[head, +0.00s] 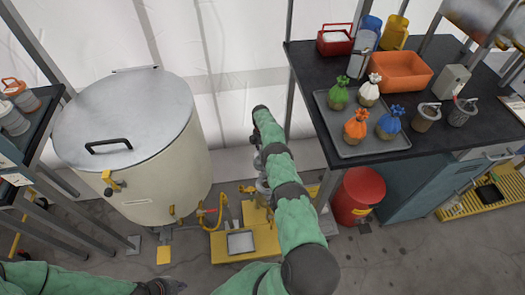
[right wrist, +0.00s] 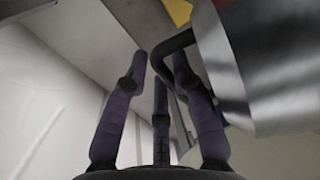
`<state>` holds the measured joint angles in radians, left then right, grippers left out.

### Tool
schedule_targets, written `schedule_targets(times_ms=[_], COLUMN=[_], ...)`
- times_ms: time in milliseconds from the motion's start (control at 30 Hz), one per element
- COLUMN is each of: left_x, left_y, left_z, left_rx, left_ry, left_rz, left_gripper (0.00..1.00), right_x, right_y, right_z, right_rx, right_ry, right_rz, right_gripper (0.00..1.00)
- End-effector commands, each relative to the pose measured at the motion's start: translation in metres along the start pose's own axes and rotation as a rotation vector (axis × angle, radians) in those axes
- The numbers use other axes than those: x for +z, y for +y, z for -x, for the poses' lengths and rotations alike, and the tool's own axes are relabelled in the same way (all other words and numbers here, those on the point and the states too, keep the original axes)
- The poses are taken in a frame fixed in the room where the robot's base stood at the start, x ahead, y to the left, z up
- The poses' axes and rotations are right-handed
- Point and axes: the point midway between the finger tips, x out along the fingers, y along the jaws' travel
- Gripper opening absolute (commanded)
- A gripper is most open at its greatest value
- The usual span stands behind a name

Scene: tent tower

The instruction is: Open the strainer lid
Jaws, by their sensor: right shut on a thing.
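In the right wrist view a black bent handle (right wrist: 172,43) sticks out from a grey metal rounded body (right wrist: 235,70), apparently the strainer with its lid. My right gripper (right wrist: 158,66) has its dark fingers around this handle and is shut on it. I cannot see a gap between lid and body. In the head view the strainer (head: 262,187) shows only in part, above a yellow base, because my right arm covers it. The right gripper is hidden there. My left gripper (head: 163,287) is at the bottom edge, away from the strainer; its fingers are not clear.
A large cream tank (head: 165,180) with a metal lid stands left of the strainer. A yellow base (head: 265,240) lies on the floor. A red drum (head: 358,195) and a black table (head: 425,140) with a tray and an orange bin (head: 402,72) are on the right.

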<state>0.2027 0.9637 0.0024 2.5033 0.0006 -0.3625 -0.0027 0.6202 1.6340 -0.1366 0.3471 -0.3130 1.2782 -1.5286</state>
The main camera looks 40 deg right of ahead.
Motion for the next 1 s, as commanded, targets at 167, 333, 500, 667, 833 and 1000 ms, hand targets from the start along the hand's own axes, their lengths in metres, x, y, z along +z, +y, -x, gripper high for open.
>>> schedule_targets(times_ms=[167,333,500,667,833,1000], left_x=[0.000,0.000,0.000,0.000,0.000,0.000], left_y=[0.000,0.000,0.000,0.000,0.000,0.000], left_z=[0.000,0.000,0.000,0.000,0.000,0.000], left_rx=[0.000,0.000,0.000,0.000,0.000,0.000], left_ry=[0.000,0.000,0.000,0.000,0.000,0.000], left_rz=[0.000,0.000,0.000,0.000,0.000,0.000], left_gripper=[0.00,0.00,0.00,0.00,0.00,0.00], right_x=[-0.001,-0.002,-0.002,-0.002,-0.002,-0.001], right_y=[0.015,0.015,0.015,0.014,0.014,0.015], right_z=[0.014,0.015,0.015,0.015,0.017,0.028], right_rx=[0.054,0.056,0.054,0.053,0.053,0.053], right_ry=[0.005,0.006,0.006,0.005,0.005,0.004], right_rz=[-0.004,-0.003,-0.003,-0.003,-0.003,-0.002], right_gripper=[0.00,0.40,0.40,0.40,0.40,0.40])
